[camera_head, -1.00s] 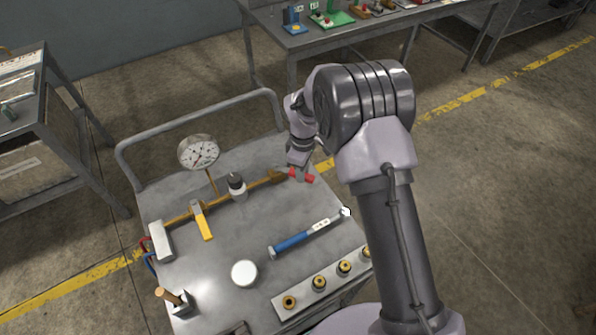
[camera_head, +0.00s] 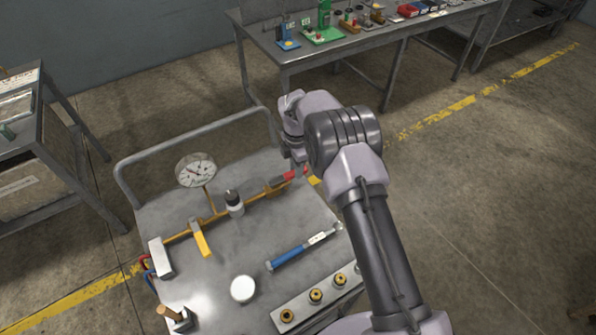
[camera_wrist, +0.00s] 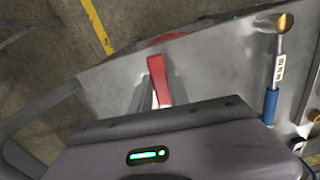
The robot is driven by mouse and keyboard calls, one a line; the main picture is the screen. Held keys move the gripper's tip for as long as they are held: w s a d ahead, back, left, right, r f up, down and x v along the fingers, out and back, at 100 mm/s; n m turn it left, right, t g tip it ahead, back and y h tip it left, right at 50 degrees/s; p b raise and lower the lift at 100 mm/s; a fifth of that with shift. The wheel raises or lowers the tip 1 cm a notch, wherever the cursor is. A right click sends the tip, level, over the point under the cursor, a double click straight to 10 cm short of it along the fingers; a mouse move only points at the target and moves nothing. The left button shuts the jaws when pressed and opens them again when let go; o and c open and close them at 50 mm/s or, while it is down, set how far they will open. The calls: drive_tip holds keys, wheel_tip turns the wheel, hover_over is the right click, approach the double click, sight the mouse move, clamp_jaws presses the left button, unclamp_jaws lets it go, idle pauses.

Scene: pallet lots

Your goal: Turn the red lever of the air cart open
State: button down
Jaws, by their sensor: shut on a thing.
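The red lever (camera_head: 288,176) is at the far right end of the brass pipe (camera_head: 219,215) on the grey air cart (camera_head: 205,275). In the head view it lies roughly in line with the pipe. My gripper (camera_head: 298,165) is at the lever, partly hidden by my own wrist there. In the wrist view the red lever (camera_wrist: 158,80) stands between my grey fingers (camera_wrist: 157,100), which are shut on it. The valve body under the lever is hard to make out.
On the cart are a pressure gauge (camera_head: 195,171), a yellow lever (camera_head: 201,238), a blue-handled tool (camera_head: 291,250), a white round lid (camera_head: 243,289) and a strip of brass fittings (camera_head: 315,297). A workbench (camera_head: 283,56) stands behind; a grey rack (camera_head: 42,165) is left.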

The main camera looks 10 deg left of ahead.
drive_tip(key=shift+w+a+n, duration=0.25)
drive_tip(key=shift+w+n, duration=0.1)
drive_tip(key=shift+n, duration=0.15)
drive_tip(key=shift+r, duration=0.1)
drive_tip(key=c, duration=1.2)
unclamp_jaws()
drive_tip(key=shift+a, duration=0.1)
drive_tip(key=shift+c, duration=0.2)
wheel_tip(320, 180, up, 17)
drive_tip(key=p, duration=0.4)
drive_tip(key=shift+r, duration=0.15)
